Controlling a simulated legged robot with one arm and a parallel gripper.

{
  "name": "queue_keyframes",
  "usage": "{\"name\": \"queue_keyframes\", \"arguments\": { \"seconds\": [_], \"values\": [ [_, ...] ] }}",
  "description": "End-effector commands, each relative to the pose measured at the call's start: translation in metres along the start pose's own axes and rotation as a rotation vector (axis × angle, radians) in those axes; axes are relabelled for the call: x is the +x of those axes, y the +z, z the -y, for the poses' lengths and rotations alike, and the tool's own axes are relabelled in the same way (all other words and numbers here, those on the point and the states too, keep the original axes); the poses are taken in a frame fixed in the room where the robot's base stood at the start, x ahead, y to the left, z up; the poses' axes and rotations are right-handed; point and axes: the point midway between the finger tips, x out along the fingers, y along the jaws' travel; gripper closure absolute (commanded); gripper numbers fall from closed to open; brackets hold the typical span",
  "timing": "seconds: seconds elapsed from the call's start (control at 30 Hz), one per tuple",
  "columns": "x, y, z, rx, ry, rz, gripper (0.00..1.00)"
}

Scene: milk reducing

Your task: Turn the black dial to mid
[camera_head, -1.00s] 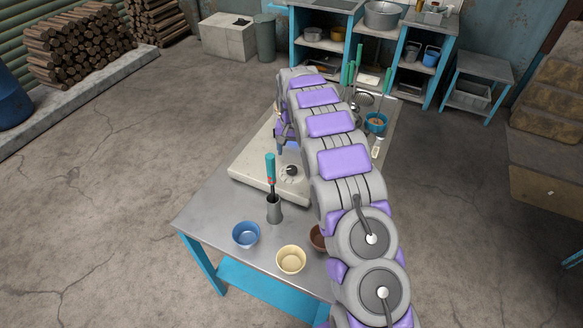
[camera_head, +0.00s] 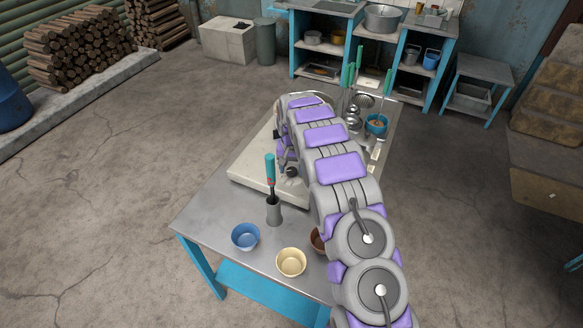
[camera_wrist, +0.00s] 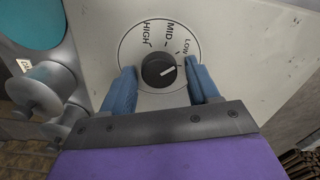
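The black dial (camera_wrist: 158,70) sits on the pale front panel of the cooker (camera_wrist: 235,40), inside a ring marked HIGH, MID and LOW. Its white pointer line aims toward the LOW side in the wrist view. My gripper (camera_wrist: 165,82) is open, with one blue finger on each side of the dial and a gap to it on both sides. In the head view the dial (camera_head: 291,171) shows as a small dark knob beside my gripper. Most of the cooker (camera_head: 252,172) shows on the table, and my arm hides part of it.
A grey holder (camera_head: 274,213) with a teal-handled tool stands in front of the cooker. A blue bowl (camera_head: 245,236), a cream bowl (camera_head: 291,262) and a brown bowl (camera_head: 318,239) are near the table's front edge. A teal bowl (camera_head: 376,124) is at the back right.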

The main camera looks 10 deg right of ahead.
Motion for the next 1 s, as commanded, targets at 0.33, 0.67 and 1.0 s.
{"name": "queue_keyframes", "arguments": {
  "seconds": [0.33,0.67,1.0],
  "values": [
    [0.0000,0.0001,0.0003,0.000,0.000,0.000,0.74],
    [-0.0006,0.0001,0.0005,-0.014,0.000,0.000,0.87],
    [-0.0019,0.0000,0.0005,-0.181,0.001,0.002,0.87]
  ]
}}
